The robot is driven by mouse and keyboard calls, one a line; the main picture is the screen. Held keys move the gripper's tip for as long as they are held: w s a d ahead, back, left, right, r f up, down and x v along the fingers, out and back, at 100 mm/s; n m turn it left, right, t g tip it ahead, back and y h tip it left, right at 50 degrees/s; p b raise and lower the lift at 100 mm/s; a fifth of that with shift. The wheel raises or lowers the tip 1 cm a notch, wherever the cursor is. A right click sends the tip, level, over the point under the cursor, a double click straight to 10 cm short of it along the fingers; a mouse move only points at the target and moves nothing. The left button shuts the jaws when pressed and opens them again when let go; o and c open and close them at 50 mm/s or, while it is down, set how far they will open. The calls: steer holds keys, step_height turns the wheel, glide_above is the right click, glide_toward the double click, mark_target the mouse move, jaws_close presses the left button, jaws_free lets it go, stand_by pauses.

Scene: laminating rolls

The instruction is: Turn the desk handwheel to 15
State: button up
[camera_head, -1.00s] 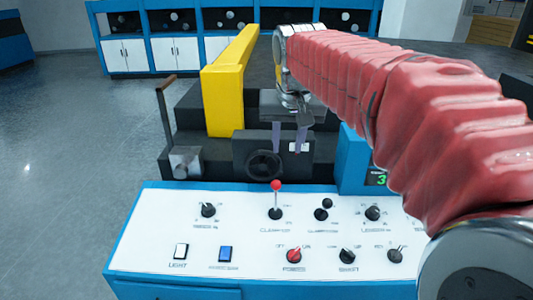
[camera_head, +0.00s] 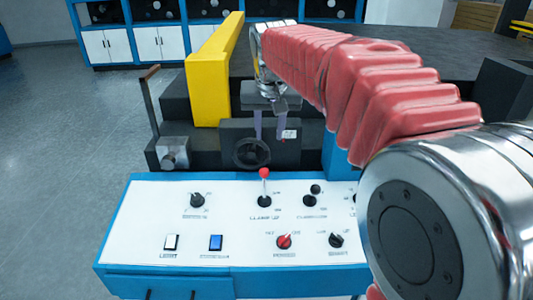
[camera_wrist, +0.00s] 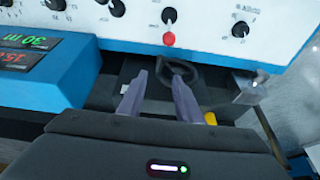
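The desk handwheel (camera_head: 251,153) is a small dark wheel on the front of a dark box behind the white control panel. It also shows in the wrist view (camera_wrist: 186,68), partly behind a finger. My gripper (camera_head: 269,138) is open, its two grey fingers pointing down and clearly apart. In the wrist view my gripper (camera_wrist: 158,75) has one finger over the wheel's near rim in the picture and the other beside the wheel. I cannot tell whether either finger touches it. No grip on the wheel shows. The wheel's scale is too small to read.
The white control panel (camera_head: 150,222) carries knobs, switches and a red-topped lever (camera_head: 264,175) in front of the wheel. A yellow bar (camera_head: 208,88) and a crank handle (camera_head: 150,110) stand to the left. A blue display box (camera_wrist: 45,60) shows lit digits.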

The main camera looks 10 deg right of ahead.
mark_target(267, 157)
steer(key=x, duration=1)
steer(key=shift+w+d+f, duration=0.1)
steer(key=shift+f, duration=0.3)
steer(key=shift+c, duration=0.6)
jaws_close()
